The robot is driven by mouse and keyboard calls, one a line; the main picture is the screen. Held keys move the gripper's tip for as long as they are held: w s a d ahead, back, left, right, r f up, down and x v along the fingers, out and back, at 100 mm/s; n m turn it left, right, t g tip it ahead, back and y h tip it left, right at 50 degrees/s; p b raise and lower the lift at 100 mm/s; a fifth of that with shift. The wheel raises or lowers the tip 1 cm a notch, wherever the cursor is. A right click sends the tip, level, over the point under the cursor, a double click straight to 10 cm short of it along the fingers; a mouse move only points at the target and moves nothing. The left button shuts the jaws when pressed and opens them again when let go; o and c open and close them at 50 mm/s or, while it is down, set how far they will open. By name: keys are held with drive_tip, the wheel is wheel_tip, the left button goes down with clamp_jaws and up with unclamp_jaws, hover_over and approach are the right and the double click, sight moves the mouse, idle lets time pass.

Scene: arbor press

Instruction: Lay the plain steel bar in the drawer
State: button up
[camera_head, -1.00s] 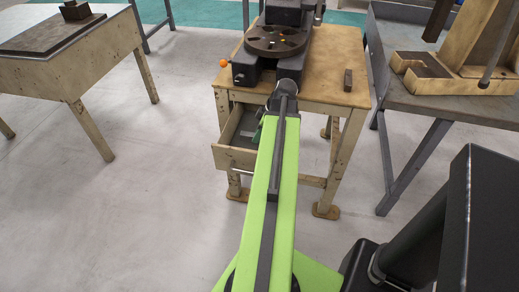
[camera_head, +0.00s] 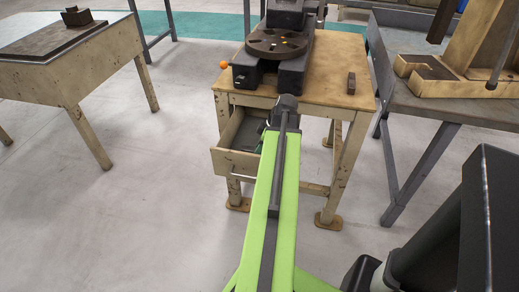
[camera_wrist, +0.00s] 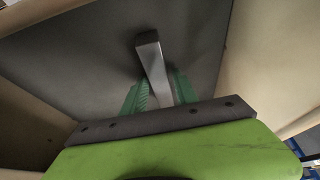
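The plain steel bar (camera_wrist: 154,64) is a grey square-ended bar between the green fingers in the wrist view, with its far end pointing up in the picture. My gripper (camera_wrist: 160,88) appears shut on it; the fingers lie close along both sides. The open drawer (camera_head: 221,163) juts from the left front of the wooden table in the head view. My gripper is in or just over it, mostly hidden by my arm. In the wrist view the drawer's dark floor (camera_wrist: 90,55) lies beyond the bar. I cannot tell whether the bar touches that floor.
The wooden table (camera_head: 325,85) carries a black press with a round plate (camera_head: 278,43) and a small dark block (camera_head: 351,83). An orange ball (camera_head: 223,65) sits at the press's left. A grey bench (camera_head: 440,105) stands right, a wooden table (camera_head: 70,60) left. Floor between is clear.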

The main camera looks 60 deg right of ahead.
drive_tip(key=shift+o, duration=0.7)
drive_tip(key=shift+s+r+p, duration=0.1)
drive_tip(key=shift+r+p, duration=0.45)
drive_tip(key=p+v, duration=1)
drive_tip(key=v, duration=0.1)
drive_tip(key=shift+r, duration=0.1)
